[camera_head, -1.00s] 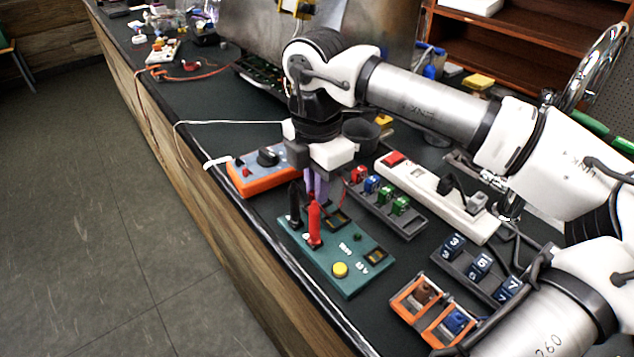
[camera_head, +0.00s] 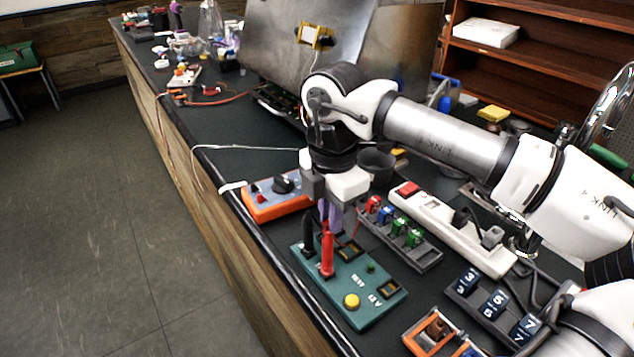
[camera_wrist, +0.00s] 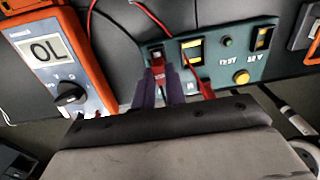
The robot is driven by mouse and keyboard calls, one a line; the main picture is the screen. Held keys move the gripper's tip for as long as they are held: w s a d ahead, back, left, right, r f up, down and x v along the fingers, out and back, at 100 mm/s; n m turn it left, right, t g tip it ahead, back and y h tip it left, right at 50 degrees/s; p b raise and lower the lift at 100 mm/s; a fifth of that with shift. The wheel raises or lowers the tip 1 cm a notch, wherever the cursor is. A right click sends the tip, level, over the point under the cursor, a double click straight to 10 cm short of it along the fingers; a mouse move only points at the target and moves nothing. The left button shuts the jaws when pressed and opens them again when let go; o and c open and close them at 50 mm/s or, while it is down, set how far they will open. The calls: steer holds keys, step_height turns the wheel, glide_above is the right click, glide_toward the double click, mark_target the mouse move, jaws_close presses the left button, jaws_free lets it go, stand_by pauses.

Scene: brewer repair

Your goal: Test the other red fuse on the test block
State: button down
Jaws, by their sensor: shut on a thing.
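The teal test block (camera_head: 345,300) lies near the bench's front edge, with a black probe (camera_head: 307,235) and a red probe (camera_head: 327,255) upright on it. My gripper (camera_head: 330,222) points down at its far left end, behind the probes. In the wrist view my purple fingers (camera_wrist: 159,88) are shut on a red fuse (camera_wrist: 158,70), at the block's left end. I cannot tell whether the fuse is seated in the block. The orange multimeter (camera_wrist: 88,62) reads OL. Another red fuse (camera_head: 373,204) stands in the grey fuse rack (camera_head: 428,259).
The rack also holds blue and green fuses. A white power strip (camera_head: 450,232) lies behind it. A numbered block holder (camera_head: 466,298) and orange-framed parts (camera_head: 430,331) are at the right. A dark cup (camera_head: 377,162) stands behind my gripper. The bench's front edge is close to the block.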

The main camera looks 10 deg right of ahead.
steer(key=c, duration=1.4)
jaws_free()
steer(key=shift+o, duration=0.2)
